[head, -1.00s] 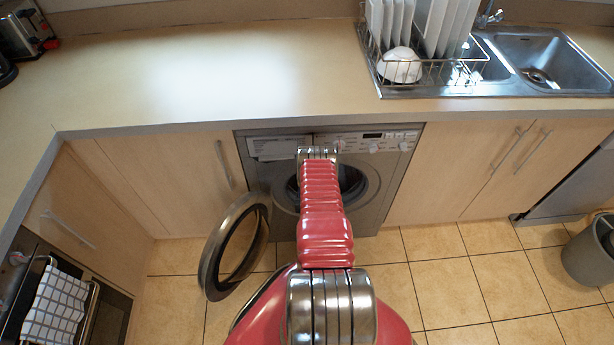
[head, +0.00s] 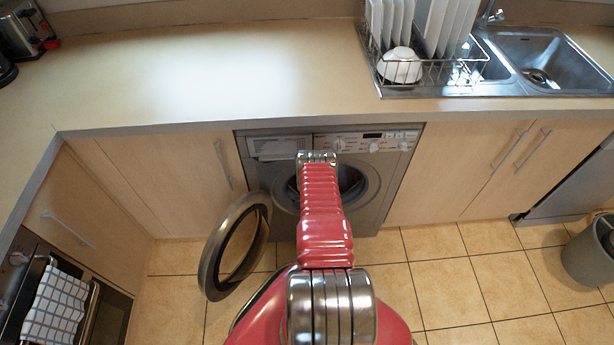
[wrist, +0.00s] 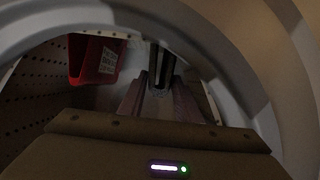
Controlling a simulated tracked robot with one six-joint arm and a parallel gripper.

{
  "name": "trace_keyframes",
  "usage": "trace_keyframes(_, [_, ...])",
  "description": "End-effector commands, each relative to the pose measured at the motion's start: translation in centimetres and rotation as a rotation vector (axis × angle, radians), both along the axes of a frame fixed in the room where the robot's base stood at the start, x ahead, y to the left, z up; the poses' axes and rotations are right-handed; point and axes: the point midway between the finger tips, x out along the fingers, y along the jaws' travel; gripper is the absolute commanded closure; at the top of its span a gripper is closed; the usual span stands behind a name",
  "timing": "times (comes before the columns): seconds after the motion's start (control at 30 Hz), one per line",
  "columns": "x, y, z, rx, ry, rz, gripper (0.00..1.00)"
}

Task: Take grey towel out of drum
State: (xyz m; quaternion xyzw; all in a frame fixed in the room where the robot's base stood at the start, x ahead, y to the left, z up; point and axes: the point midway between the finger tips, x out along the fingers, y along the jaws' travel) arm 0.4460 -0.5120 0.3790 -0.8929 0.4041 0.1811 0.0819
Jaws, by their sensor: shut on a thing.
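In the wrist view my gripper (wrist: 157,95) is inside the drum (wrist: 35,90), with its two fingers shut on a dark grey thing (wrist: 153,62), which I take to be the grey towel. Only a narrow, dim part of it shows between and beyond the fingertips. In the head view the washing machine (head: 385,195) stands under the counter with its round door (head: 212,262) swung open to the left. My arm covers most of the opening there, and hides the gripper and towel.
A red item with a white label (wrist: 95,60) lies in the drum, left of the gripper. The pale opening rim (wrist: 240,60) curves close around. The counter (head: 220,80) overhangs the machine. Tiled floor (head: 450,290) is clear at right, up to a grey bin (head: 590,255).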

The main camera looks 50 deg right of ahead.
Motion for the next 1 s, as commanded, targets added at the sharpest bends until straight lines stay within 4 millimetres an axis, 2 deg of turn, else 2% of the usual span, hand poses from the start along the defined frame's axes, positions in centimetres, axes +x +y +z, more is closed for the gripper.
trace_keyframes(0.27, [0.0,-0.1,0.1,-0.002,-0.001,-0.001,0.92])
trace_keyframes(0.77, [0.0,-0.1,2.0,-0.002,-0.002,0.000,0.92])
trace_keyframes(1.0, [0.0,-0.1,2.1,-0.002,-0.002,0.000,0.92])
